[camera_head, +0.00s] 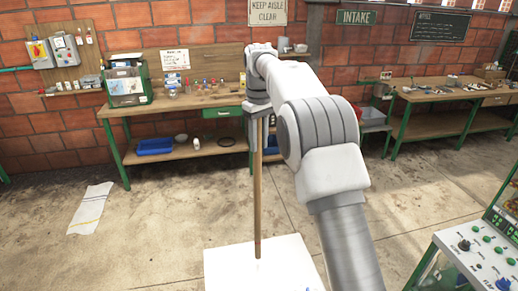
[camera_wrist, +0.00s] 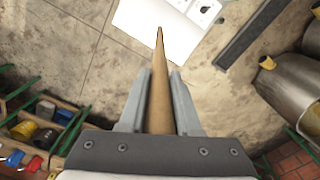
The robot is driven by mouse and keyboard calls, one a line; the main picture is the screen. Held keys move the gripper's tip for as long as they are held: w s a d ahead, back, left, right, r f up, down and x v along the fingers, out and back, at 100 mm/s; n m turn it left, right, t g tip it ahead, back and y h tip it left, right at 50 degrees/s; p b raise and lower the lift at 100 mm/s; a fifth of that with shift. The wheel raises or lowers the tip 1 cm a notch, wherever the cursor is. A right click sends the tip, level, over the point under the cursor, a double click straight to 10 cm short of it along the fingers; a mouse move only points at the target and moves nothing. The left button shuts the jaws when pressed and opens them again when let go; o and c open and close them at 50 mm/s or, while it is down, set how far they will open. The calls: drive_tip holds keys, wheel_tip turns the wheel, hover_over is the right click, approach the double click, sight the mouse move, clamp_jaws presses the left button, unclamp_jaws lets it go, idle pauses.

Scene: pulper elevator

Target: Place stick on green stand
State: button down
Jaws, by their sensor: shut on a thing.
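A long, thin wooden stick (camera_head: 258,190) hangs close to upright in the head view. My gripper (camera_head: 256,140) is shut on its upper part, with the arm reaching in from the right. In the wrist view the stick (camera_wrist: 159,95) runs between the two fingers of my gripper (camera_wrist: 160,78) and narrows away from the camera. Its lower end shows against a white surface (camera_head: 225,270); I cannot tell whether they touch. I cannot pick out a separate green stand with certainty; a green-framed workbench (camera_head: 180,108) stands behind the stick.
The workbench holds a green box (camera_head: 128,85) and small bottles, with a blue tray (camera_head: 155,146) on its lower shelf. Another bench (camera_head: 440,92) stands at back right. A control panel (camera_head: 485,255) is at the right front. Paper (camera_head: 91,208) lies on the open floor at left.

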sight(259, 152)
drive_tip(key=shift+f, duration=1.65)
drive_tip(key=c, duration=0.6)
unclamp_jaws()
drive_tip(key=shift+f, duration=0.15)
wheel_tip(259, 152, up, 11)
drive_tip(key=shift+w, duration=0.1)
drive_tip(key=shift+r, duration=0.6)
drive_tip(key=shift+r, duration=0.1)
